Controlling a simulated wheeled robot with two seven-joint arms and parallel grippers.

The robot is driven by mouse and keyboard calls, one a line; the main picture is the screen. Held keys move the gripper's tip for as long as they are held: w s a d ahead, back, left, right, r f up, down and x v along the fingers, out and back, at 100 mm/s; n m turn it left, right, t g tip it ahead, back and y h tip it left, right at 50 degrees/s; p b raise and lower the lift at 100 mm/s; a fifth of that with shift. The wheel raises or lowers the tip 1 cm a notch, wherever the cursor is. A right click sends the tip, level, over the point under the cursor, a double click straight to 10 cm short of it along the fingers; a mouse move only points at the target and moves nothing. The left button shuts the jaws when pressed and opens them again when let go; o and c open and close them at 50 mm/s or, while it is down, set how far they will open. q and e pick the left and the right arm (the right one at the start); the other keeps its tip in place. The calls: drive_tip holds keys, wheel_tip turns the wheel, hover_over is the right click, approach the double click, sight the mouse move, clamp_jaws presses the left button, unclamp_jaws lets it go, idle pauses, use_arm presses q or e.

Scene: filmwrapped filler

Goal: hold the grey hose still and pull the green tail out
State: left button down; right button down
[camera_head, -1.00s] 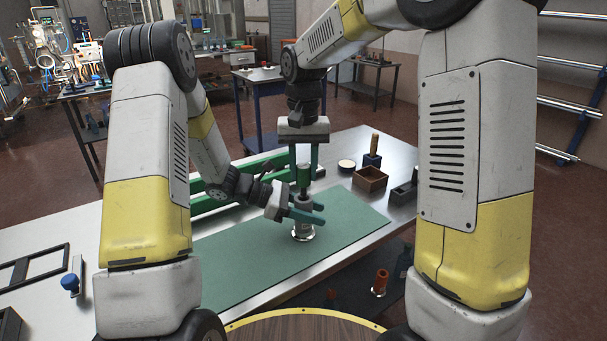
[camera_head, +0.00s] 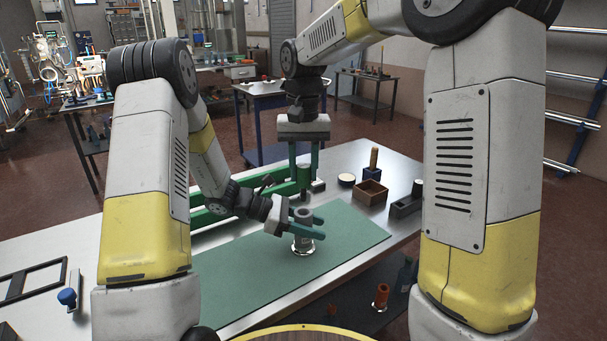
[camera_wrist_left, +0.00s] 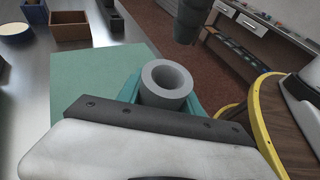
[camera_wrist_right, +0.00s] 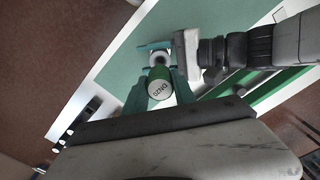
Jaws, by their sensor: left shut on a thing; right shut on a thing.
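The grey hose (camera_head: 304,216) stands upright on a pale round base (camera_head: 303,247) on the green mat. My left gripper (camera_head: 316,229) is shut around it from the side. The left wrist view shows the hose's open hollow top (camera_wrist_left: 167,82). My right gripper (camera_head: 304,170) points down and is shut on the green tail (camera_head: 303,178), above the hose and apart from it. In the right wrist view the green tail (camera_wrist_right: 160,88) shows a white end marked DN20 between the fingers. A dark greenish cylinder (camera_wrist_left: 187,22) hangs at the top of the left wrist view.
The green mat (camera_head: 250,275) has free room around the hose. A brown open box (camera_head: 371,193), a blue block with a wooden peg (camera_head: 374,168), a round pale-topped container (camera_head: 346,181) and a dark holder (camera_head: 405,206) stand to the right. A black frame (camera_head: 32,280) lies at left.

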drive_tip(key=shift+r, duration=1.4)
use_arm(q)
drive_tip(key=c, duration=0.7)
unclamp_jaws()
